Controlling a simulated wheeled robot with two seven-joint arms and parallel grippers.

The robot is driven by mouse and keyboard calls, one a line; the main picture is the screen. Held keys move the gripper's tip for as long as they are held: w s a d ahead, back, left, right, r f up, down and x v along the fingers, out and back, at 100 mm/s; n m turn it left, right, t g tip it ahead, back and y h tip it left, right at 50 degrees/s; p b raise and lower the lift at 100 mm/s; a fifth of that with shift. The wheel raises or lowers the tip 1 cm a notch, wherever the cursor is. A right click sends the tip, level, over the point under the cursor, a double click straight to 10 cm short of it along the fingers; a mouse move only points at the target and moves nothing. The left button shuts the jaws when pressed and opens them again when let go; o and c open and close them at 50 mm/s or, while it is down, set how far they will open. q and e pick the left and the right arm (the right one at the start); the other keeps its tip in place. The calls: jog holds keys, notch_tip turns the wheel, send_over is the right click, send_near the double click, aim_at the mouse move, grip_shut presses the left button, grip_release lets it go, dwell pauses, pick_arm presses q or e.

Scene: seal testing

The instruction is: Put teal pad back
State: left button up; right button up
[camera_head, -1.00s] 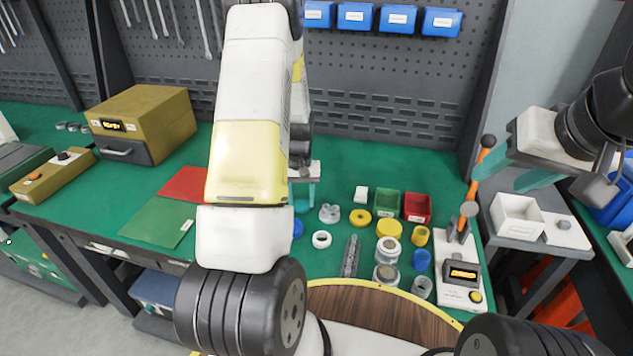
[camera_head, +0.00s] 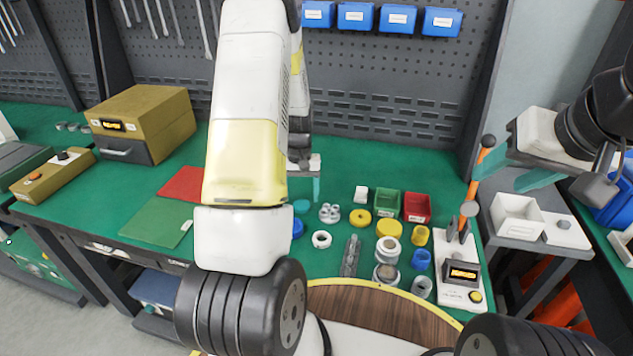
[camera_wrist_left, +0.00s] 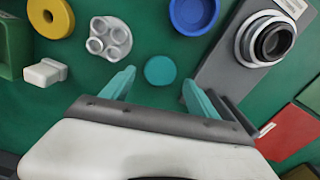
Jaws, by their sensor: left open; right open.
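The teal pad (camera_wrist_left: 160,70) is a small flat disc lying on the green bench mat. In the left wrist view it lies just beyond and between my left gripper's (camera_wrist_left: 158,88) open fingers, apart from both. In the head view the teal pad (camera_head: 301,206) shows beside my left arm, below the left gripper (camera_head: 310,188), whose fingers are partly hidden by the arm. A grey plate (camera_wrist_left: 230,65) with stacked rings stands right of the pad in the wrist view. My right gripper (camera_head: 527,180) is open and empty at the right, near an orange-handled tool.
A blue round cup (camera_wrist_left: 194,12) and a clear multi-hole part (camera_wrist_left: 109,38) lie close to the pad. A yellow ring (camera_head: 360,218), green bin (camera_head: 387,203) and red bin (camera_head: 417,207) stand to the right. A red mat (camera_head: 184,184) and green mat (camera_head: 158,221) lie at left.

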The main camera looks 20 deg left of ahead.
pick_arm(q)
notch_tip(320, 180, up, 10)
notch_tip(320, 180, up, 14)
jog(key=m+t+h, duration=0.1)
jog(key=t, duration=0.2)
send_over(302, 203)
jog(key=s+d, duration=0.6)
jog(key=s, duration=0.1)
jog(key=s+d+r+m+t, duration=0.1)
jog(key=s+d+r, duration=0.1)
jog(key=s, duration=0.3)
jog(key=s+d+r+m+t, duration=0.1)
jog(key=s+d+r, duration=0.1)
jog(key=s, duration=0.3)
jog(key=s+d+r+t+h, duration=0.1)
jog(key=s+d+r, duration=0.1)
jog(key=s+r, duration=0.1)
jog(key=shift+s+r+m, duration=0.35)
jog(key=shift+s+m, duration=0.05)
jog(key=shift+s, duration=0.5)
jog(key=shift+a, duration=0.1)
